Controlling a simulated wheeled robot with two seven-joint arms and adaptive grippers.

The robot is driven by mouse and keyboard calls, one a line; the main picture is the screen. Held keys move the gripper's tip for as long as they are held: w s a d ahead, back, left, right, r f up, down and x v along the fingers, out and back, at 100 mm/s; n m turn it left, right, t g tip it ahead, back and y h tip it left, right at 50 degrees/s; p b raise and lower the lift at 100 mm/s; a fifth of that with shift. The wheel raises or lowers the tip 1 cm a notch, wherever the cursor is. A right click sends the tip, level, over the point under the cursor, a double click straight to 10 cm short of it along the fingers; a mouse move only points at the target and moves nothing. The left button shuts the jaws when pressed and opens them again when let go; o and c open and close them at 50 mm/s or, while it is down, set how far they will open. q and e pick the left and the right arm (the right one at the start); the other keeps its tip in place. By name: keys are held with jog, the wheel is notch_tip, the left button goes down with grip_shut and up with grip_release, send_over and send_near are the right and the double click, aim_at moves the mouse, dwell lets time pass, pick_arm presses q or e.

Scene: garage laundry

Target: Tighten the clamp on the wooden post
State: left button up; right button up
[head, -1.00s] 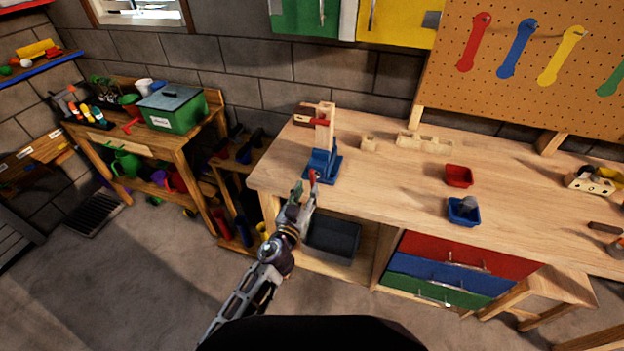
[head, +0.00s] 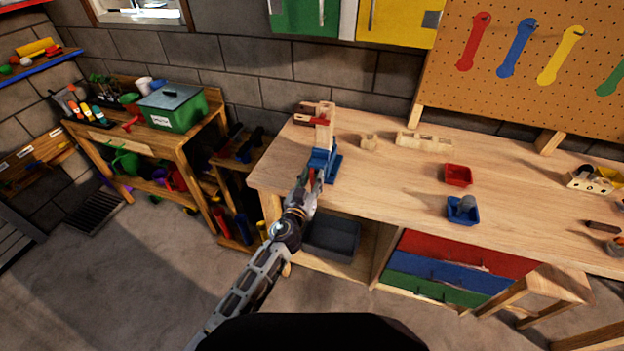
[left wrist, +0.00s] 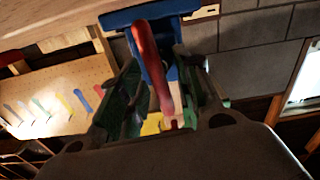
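The wooden post (head: 325,128) stands upright at the left end of the workbench. The blue clamp (head: 332,166) is at its foot, and its upper part reaches the front of the post. The clamp's red handle (left wrist: 144,50) hangs over the front edge of the bench, and a little of it shows in the head view. My left gripper (head: 312,180) is at the handle. In the left wrist view its green fingers (left wrist: 165,95) stand apart on either side of the red handle, with gaps visible. My right gripper is not in view.
The workbench (head: 400,185) carries wooden blocks (head: 424,142), a red tray (head: 458,175) and a blue tray (head: 463,210). A dark bin (head: 332,238) sits under the bench near my left arm. A stool (head: 550,290) stands at the front right.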

pick_arm(q)
jog(key=shift+c, duration=0.3)
grip_shut()
jog(key=shift+d+m+b, duration=0.1)
jog(key=shift+m+b, duration=0.2)
jog(key=shift+m, duration=0.5)
jog(key=shift+f+m, duration=0.1)
jog(key=shift+m, duration=0.7)
jog(key=m, duration=0.1)
jog(key=m+b, duration=0.1)
jog(key=m, duration=0.1)
jog(key=shift+d+f+m, duration=0.15)
jog(key=shift+d+m, duration=0.05)
jog(key=shift+m, duration=0.1)
jog(key=shift+s+d+f+m+b, duration=0.1)
jog(key=shift+m+b, duration=0.2)
jog(key=shift+m, duration=1.15)
jog(key=shift+s+d+f+m+b, duration=0.1)
jog(key=shift+m+b, duration=0.2)
jog(key=shift+m, duration=1.15)
jog(key=shift+f, duration=0.1)
